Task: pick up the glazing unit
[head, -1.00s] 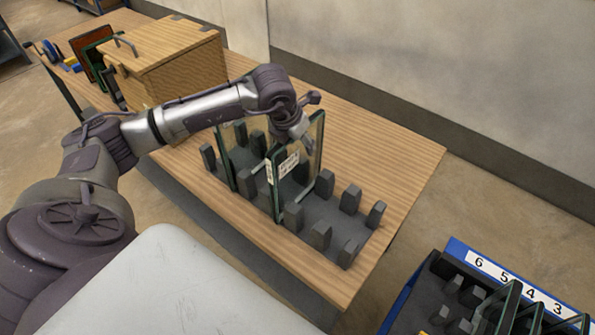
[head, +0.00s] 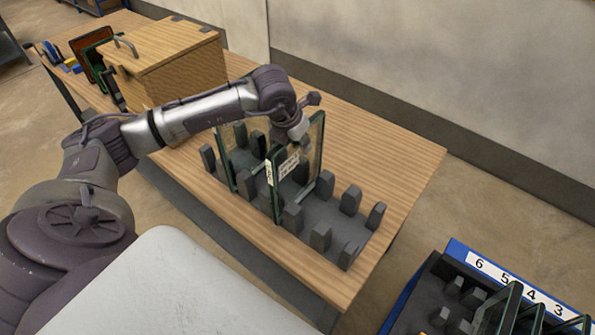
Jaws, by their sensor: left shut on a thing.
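A glazing unit (head: 275,198) with a dark green edge and a white label stands upright in a dark grey slotted rack (head: 325,212) on the wooden table. A second glass pane (head: 229,165) stands to its left in the same rack. My left gripper (head: 303,143) reaches down from above at the labelled unit's upper part and is shut on it. Its fingertips are partly hidden by the wrist and the glass. I cannot tell whether the unit's lower edge is clear of the rack. My right gripper is not in view.
A wooden box (head: 165,60) with a grey handle stands on the table (head: 400,165) at the back left. A blue numbered rack (head: 455,250) with several panes is at lower right. Several rack posts right of the unit are bare.

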